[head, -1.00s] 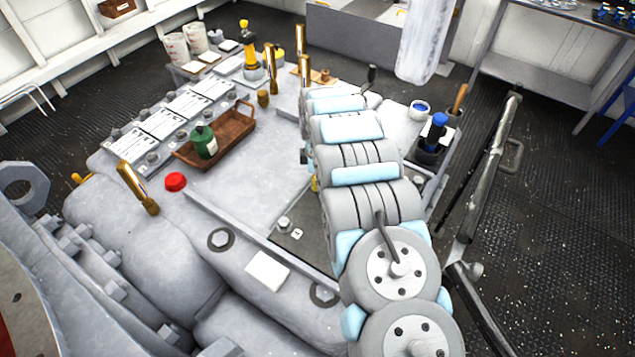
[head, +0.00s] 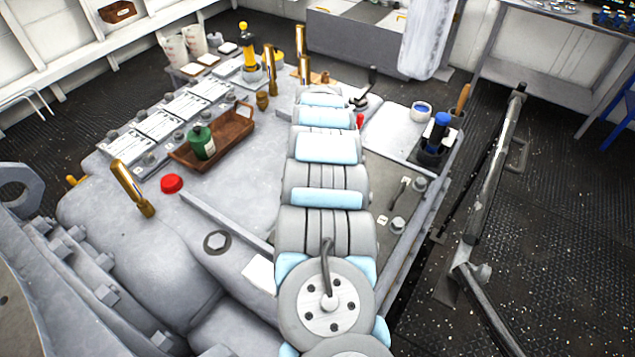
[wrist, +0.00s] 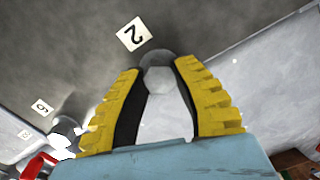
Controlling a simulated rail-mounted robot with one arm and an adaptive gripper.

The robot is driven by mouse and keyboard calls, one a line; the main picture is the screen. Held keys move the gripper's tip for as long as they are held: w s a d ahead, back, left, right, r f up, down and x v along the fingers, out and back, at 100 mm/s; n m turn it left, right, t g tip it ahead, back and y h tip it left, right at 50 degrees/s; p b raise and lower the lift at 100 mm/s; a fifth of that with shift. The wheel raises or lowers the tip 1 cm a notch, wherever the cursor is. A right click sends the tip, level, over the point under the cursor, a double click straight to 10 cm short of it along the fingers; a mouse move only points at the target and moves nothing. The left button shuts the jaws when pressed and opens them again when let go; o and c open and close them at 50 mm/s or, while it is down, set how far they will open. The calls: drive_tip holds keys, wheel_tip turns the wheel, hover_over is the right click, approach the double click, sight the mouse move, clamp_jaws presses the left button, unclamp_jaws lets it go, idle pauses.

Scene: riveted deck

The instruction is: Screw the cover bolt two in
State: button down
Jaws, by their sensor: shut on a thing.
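In the wrist view my gripper (wrist: 157,70), with two ridged yellow fingers, is shut on a grey hex-headed bolt (wrist: 160,80). The bolt's head shows between the fingertips, right beside a white label marked 2 (wrist: 133,34) on the dark grey cover plate (wrist: 225,25). Its shank is hidden, so I cannot tell how deep it sits. In the head view my arm hides the gripper and this bolt. Other bolts (head: 398,225) (head: 420,185) stand on the cover plate to the right of my arm.
A wooden tray (head: 235,128) with a green bottle (head: 203,143), a red knob (head: 172,183) and upright brass-coloured handles (head: 133,188) stand left of my arm. A dark holder with a blue-topped item (head: 437,135) is at right. A metal rail (head: 490,175) runs beyond the deck's right edge.

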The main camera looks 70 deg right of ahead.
drive_tip(key=m+b, duration=0.2)
drive_tip(key=m, duration=0.3)
drive_tip(key=shift+d+f+m+b, duration=0.1)
drive_tip(key=shift+m+b, duration=0.2)
drive_tip(key=m+b, duration=0.3)
drive_tip(key=m, duration=0.1)
drive_tip(key=m+b, duration=0.2)
drive_tip(key=m, duration=0.3)
drive_tip(key=shift+m+b, duration=0.35)
drive_tip(key=shift+m, duration=0.05)
drive_tip(key=m+b, duration=0.1)
drive_tip(key=m, duration=0.4)
drive_tip(key=shift+m+b, duration=0.3)
drive_tip(key=m, duration=0.4)
drive_tip(key=shift+r+b, duration=0.2)
drive_tip(key=shift+b, duration=0.2)
drive_tip(key=m, duration=0.6)
drive_tip(key=shift+b, duration=0.3)
drive_tip(key=m, duration=1)
drive_tip(key=shift+b, duration=0.3)
